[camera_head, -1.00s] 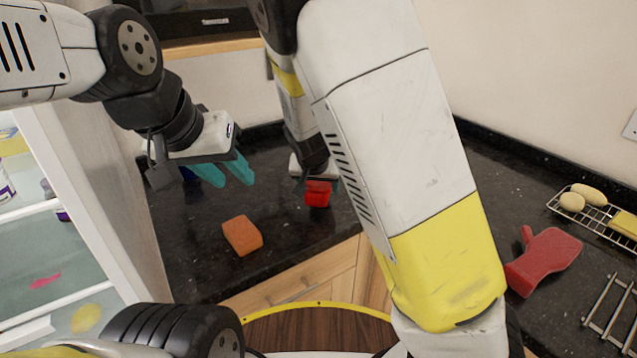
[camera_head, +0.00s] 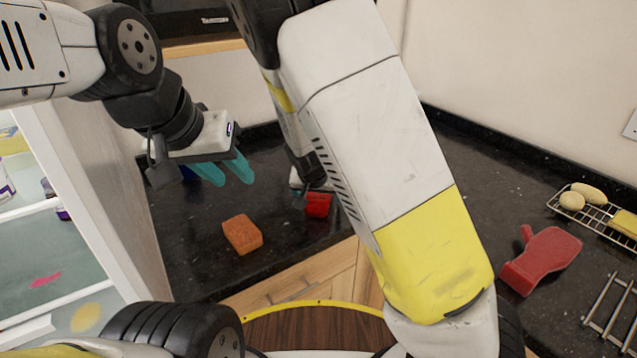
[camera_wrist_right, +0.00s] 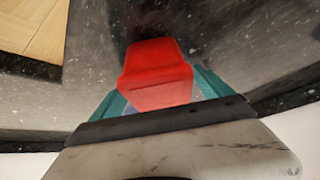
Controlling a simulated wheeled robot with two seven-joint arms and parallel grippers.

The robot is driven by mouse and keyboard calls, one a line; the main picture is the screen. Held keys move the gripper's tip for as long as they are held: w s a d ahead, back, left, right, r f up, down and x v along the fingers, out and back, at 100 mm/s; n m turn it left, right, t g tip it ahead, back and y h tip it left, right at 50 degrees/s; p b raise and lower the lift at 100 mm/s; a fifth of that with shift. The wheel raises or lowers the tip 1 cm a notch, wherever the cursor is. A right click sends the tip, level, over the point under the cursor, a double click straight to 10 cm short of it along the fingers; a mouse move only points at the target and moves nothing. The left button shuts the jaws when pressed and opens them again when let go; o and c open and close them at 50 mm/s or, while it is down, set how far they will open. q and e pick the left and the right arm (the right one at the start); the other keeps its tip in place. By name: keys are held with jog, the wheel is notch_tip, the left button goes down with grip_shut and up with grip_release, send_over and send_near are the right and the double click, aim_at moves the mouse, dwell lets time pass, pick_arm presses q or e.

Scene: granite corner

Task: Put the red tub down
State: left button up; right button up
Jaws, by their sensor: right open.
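In the right wrist view the tub (camera_wrist_right: 157,75) lies between the teal fingers of my right gripper (camera_wrist_right: 165,92). Those jaws are open around it. The tub looks to be at the dark counter surface, but its underside is hidden. My left gripper (camera_head: 227,175) is open and empty, above the counter to the left of the tub.
An orange sponge (camera_head: 242,235) lies on the dark granite counter (camera_head: 190,265). A red mitt-like object (camera_head: 542,260) lies at the right, near a wire rack (camera_head: 600,215) holding several pale and yellow items. Bare counter lies between sponge and tub.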

jog(key=shift+r, duration=0.1)
jog(key=d+v, duration=0.1)
jog(key=v, duration=1.1)
jog(key=s+d+f+g+y, duration=0.2)
jog(key=s+d+g, duration=0.1)
jog(key=s+d, duration=0.1)
jog(key=s+d+r+n+t+y, duration=0.1)
jog(key=s+d+r+n+t, duration=0.1)
jog(key=s+d+r, duration=0.8)
jog(key=s+r, duration=0.3)
jog(key=r, duration=0.1)
jog(key=shift+s+d+t, duration=0.2)
jog(key=shift+t, duration=0.1)
jog(key=shift+r, duration=0.1)
jog(key=shift+c, duration=0.4)
